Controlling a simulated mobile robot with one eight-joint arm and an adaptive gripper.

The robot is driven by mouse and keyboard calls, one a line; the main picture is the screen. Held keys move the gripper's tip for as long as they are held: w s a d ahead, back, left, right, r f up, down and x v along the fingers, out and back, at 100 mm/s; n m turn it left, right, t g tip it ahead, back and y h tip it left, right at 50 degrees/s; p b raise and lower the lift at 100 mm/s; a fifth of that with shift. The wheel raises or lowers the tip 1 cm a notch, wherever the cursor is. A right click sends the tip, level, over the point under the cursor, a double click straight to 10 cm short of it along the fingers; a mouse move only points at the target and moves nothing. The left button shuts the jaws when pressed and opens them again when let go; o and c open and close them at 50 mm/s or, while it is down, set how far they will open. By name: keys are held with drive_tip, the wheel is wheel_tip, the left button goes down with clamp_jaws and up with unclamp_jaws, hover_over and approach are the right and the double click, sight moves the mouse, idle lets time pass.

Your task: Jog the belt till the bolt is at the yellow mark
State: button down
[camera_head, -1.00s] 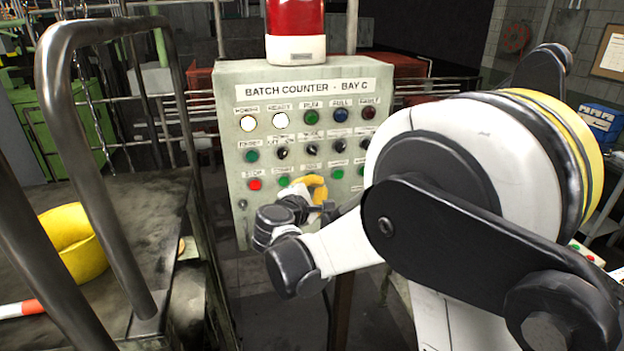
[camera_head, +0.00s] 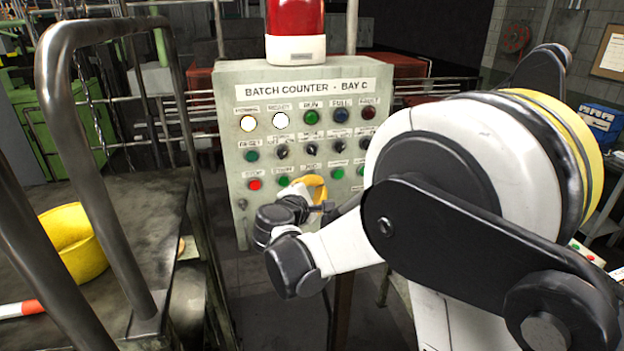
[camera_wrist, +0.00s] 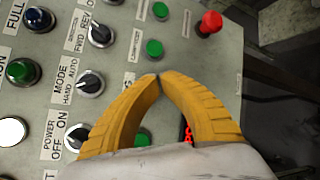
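The control panel (camera_head: 262,210), titled "BATCH COUNTER - BAY C", carries rows of lamps, selector knobs and buttons. My gripper (camera_wrist: 157,77) has yellow fingers with their tips together and nothing seen between them. In the wrist view the tips lie over the lower button row, just beside a green button (camera_wrist: 155,47), and cover the neighbouring spot; contact cannot be told. Another green button (camera_wrist: 142,138) shows partly behind the fingers. Beside them are the MODE knob (camera_wrist: 90,83), the POWER knob (camera_wrist: 75,137) and the FWD/REV knob (camera_wrist: 100,35). The belt, bolt and yellow mark are not identifiable here.
A red mushroom button (camera_wrist: 210,22) stands out near the panel's edge. A red beacon (camera_head: 297,18) sits on top of the panel. A metal railing (camera_head: 95,150) and a table with a yellow bowl-like object (camera_head: 75,245) stand at left.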

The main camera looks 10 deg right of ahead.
drive_tip(key=shift+w, duration=0.15)
drive_tip(key=shift+w, duration=0.3)
